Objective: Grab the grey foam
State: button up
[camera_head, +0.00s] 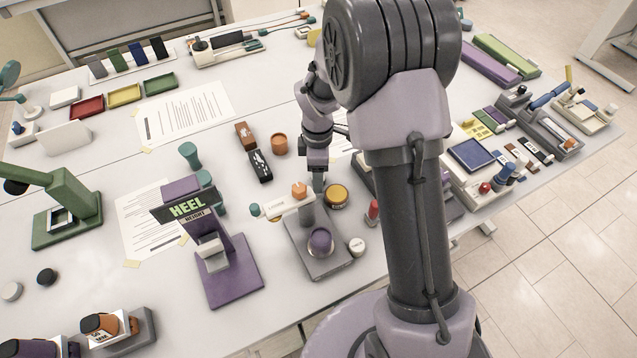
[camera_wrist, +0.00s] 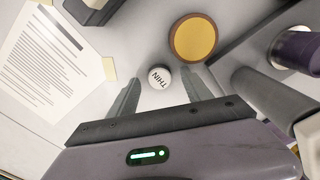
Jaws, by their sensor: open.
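The grey foam (camera_head: 97,66) looks like an upright grey block, leftmost in a row of standing blocks on a white tray at the back left of the table. It does not show in the wrist view. My gripper (camera_head: 318,182) points down over the middle of the table, far to the right of the grey foam and nearer the front. In the wrist view my gripper (camera_wrist: 162,84) has its fingers apart, with nothing held.
Green, blue and black blocks (camera_head: 138,53) stand beside the grey one. Red, yellow and green trays (camera_head: 125,95) lie before them. A tin with an orange-yellow top (camera_wrist: 193,38) is near my gripper. A purple heel-height stand (camera_head: 230,270) stands front left. Paper sheets (camera_head: 183,115) lie between.

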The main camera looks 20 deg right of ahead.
jog(key=shift+f, duration=0.4)
jog(key=shift+r, duration=0.15)
jog(key=shift+c, duration=0.9)
grip_shut()
